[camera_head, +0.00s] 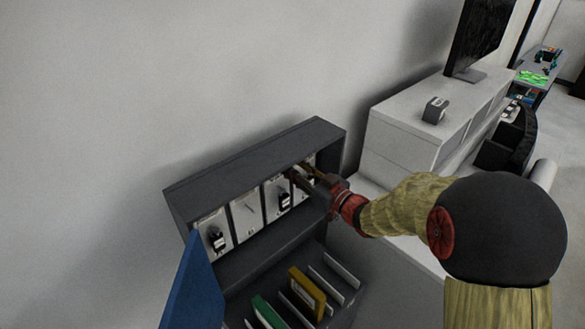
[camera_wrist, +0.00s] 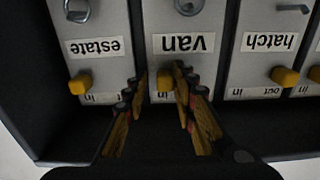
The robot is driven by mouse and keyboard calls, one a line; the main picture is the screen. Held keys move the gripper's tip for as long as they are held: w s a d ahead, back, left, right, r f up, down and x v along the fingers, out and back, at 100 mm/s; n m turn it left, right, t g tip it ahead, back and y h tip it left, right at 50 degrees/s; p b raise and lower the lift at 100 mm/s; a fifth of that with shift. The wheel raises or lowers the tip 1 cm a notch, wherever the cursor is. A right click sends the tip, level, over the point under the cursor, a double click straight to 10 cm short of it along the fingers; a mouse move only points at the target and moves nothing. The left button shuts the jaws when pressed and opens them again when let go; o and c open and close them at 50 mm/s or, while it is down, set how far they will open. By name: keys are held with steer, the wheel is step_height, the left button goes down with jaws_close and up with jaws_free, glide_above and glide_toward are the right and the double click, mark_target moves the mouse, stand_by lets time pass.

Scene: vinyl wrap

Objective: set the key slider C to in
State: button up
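The key panels sit in a dark cabinet (camera_head: 255,157) on the wall. In the wrist view the labels are upside down: an estate panel (camera_wrist: 95,47), a van panel (camera_wrist: 182,43) and a hatch panel (camera_wrist: 270,42). No letter C is readable. In the head view my gripper (camera_head: 296,172) covers the rightmost visible panel.
A blue door or board (camera_head: 195,285) stands at the cabinet's left. Below the panels, a rack holds a green (camera_head: 268,312) and a yellow (camera_head: 307,290) upright piece. A white drawer unit (camera_head: 420,125) with a small grey device (camera_head: 436,110) stands to the right.

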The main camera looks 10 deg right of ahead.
steer(key=shift+o, duration=0.8)
steer(key=shift+a, duration=0.1)
steer(key=v, duration=1.2)
